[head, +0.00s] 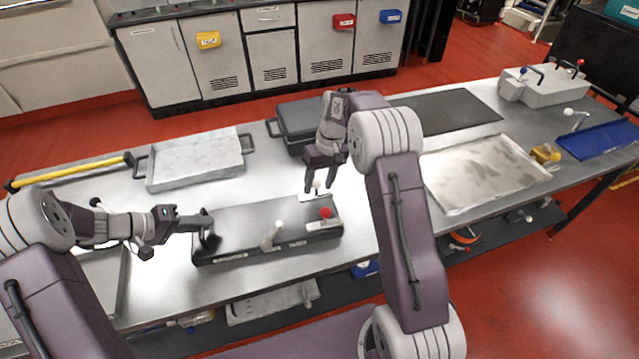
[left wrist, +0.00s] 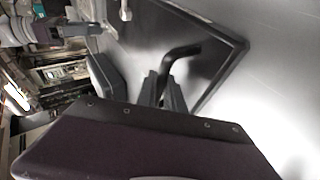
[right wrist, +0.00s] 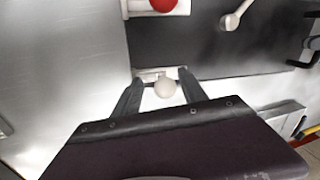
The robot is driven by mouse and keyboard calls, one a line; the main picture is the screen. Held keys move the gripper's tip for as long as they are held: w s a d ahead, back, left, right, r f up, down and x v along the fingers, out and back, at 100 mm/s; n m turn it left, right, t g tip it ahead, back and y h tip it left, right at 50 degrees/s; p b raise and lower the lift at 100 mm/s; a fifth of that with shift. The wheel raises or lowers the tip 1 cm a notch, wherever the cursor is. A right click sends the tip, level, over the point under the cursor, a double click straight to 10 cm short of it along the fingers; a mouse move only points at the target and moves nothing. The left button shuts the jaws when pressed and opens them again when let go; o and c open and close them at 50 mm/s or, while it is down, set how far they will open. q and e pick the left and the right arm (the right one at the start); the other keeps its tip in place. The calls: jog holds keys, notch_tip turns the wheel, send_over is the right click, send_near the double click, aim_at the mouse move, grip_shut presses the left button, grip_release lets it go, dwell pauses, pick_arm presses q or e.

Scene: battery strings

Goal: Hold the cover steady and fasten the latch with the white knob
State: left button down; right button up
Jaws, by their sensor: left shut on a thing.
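The cover (head: 245,215) is a dark flat lid lying on the steel table, with a black handle at its left end. My left gripper (head: 205,224) is shut on that handle (left wrist: 184,51). A white knob (head: 317,184) stands on a small pale latch at the cover's far right edge. My right gripper (head: 321,186) is open above it, with one finger on each side. In the right wrist view the white knob (right wrist: 165,88) sits between the fingers with gaps on both sides. A red knob (head: 325,212) and another white-tipped lever (head: 278,226) are on the cover.
A grey tray (head: 195,165) and a dark lidded case (head: 300,118) stand behind the cover. A pale metal sheet (head: 485,170) and a dark mat (head: 455,110) lie to the right. A yellow bar (head: 75,170) lies at the left. Bare table surrounds the cover.

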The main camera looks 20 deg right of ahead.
pick_arm(q)
jog(key=shift+s+a+f, duration=0.15)
jog(key=shift+f, duration=0.35)
pick_arm(e)
notch_tip(320, 180, up, 12)
jog(key=d, duration=0.2)
jog(key=shift+s+d, duration=0.15)
jog(key=shift+d, duration=0.2)
jog(key=shift+f, duration=0.1)
pick_arm(q)
jog(key=c, duration=1.5)
grip_release()
jog(key=shift+o, duration=0.7)
jog(key=shift+a, duration=0.15)
pick_arm(e)
jog(key=shift+a, duration=0.25)
pick_arm(q)
jog(key=shift+w+r, duration=0.15)
jog(key=shift+w, duration=0.1)
jog(key=v, duration=1.2)
pick_arm(e)
jog(key=shift+w, duration=0.25)
